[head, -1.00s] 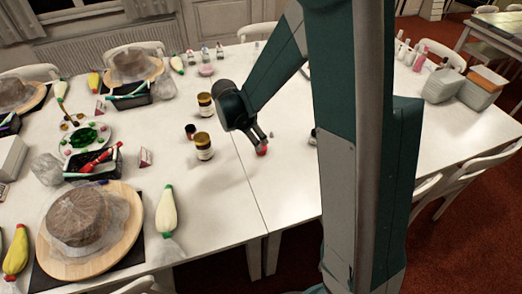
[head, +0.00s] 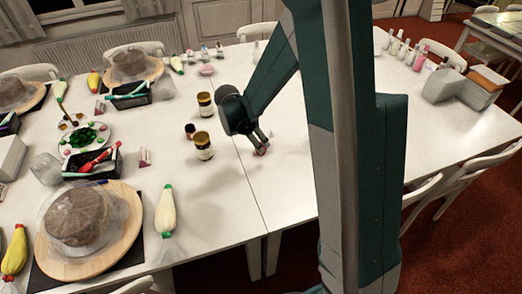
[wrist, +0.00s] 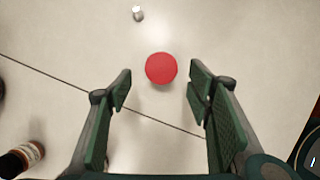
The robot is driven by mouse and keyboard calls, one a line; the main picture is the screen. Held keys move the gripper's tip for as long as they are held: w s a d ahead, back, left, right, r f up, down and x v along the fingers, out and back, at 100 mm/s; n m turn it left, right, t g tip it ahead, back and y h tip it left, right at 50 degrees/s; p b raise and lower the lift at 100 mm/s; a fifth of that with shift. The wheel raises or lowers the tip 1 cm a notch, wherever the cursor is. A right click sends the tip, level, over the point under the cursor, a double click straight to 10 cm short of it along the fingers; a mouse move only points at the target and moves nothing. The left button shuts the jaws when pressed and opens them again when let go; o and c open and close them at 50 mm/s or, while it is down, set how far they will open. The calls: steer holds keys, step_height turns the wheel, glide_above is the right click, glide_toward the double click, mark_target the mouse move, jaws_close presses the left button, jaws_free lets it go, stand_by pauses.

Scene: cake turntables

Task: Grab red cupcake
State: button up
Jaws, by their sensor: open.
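The red cupcake (wrist: 161,68) shows from above as a round red top on the white table in the wrist view. It lies just beyond my fingertips, roughly midway between them and slightly above their line in the picture. My gripper (wrist: 159,82) is open and empty, with a green-padded finger on each side. In the head view my gripper (head: 260,148) points down low over the table, right of the two dark jars. Only a small reddish bit shows at its fingertips there; the cupcake is mostly hidden.
A small silvery piece (wrist: 138,13) lies beyond the cupcake. A jar with a brown label (head: 204,146) stands left of my gripper. A table seam runs close by. Cakes on wooden turntables (head: 120,240) and piping bags (head: 164,210) fill the left.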

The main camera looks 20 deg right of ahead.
steer(key=shift+b+x, duration=0.75)
steer(key=shift+x, duration=1.85)
steer(key=c, duration=1)
